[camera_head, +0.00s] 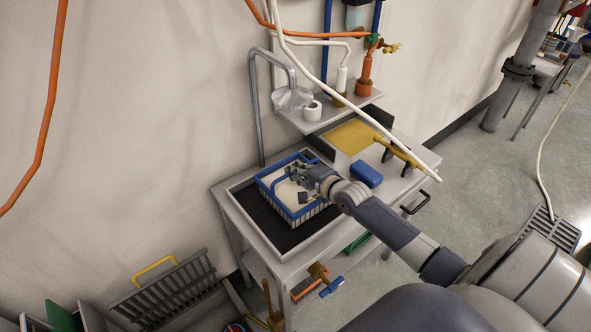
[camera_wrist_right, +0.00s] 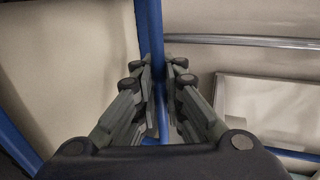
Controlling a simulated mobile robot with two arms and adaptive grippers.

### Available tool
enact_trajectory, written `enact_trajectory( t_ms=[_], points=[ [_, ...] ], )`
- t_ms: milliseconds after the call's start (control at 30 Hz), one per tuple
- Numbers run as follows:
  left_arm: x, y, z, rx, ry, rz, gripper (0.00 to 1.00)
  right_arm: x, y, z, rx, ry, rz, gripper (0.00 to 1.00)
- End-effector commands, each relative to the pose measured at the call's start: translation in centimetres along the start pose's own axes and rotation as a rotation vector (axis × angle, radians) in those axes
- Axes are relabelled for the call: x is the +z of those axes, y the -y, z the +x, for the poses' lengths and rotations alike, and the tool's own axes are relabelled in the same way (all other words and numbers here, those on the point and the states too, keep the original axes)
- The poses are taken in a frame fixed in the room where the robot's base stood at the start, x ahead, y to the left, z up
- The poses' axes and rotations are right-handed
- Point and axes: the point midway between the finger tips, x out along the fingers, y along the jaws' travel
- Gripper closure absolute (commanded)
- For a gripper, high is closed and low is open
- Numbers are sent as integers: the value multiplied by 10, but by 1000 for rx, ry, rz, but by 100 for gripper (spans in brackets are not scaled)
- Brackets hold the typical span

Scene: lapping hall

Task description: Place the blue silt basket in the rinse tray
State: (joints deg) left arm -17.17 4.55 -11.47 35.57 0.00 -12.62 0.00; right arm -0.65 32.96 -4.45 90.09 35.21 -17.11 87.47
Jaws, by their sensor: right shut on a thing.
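The blue silt basket (camera_head: 291,216) has a blue rim and slatted sides with a pale inside. In the head view it is over the dark rinse tray (camera_head: 258,210) at the left of the bench. I cannot tell whether its base touches the tray floor. My right gripper (camera_head: 302,182) reaches in from the right at the basket's top. In the right wrist view, its fingers (camera_wrist_right: 161,85) are shut on a blue bar of the basket (camera_wrist_right: 149,25). The fingers hide part of the rim. My left gripper is not in view.
A tap pipe (camera_head: 256,110) rises behind the tray, with its shower head (camera_head: 292,97) above. A shelf (camera_head: 335,110) with bottles overhangs the back. A blue block (camera_head: 366,174) and a yellow sheet (camera_head: 351,137) lie right of the tray. A grey rack (camera_head: 165,290) stands lower left.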

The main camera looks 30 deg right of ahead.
Motion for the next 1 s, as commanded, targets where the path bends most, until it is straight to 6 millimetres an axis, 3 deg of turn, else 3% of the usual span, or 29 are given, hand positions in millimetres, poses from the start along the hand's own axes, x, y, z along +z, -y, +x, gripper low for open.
enact_trajectory(
  t_ms=[167,300,733,1000],
  points=[
    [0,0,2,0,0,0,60,0,1,1,-6,0,0,100],
    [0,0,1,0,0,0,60,0,-2,1,0,0,0,70],
    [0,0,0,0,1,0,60,0,0,-3,1,0,0,70],
    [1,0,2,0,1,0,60,1,-2,-41,2,1,0,70]
  ],
)
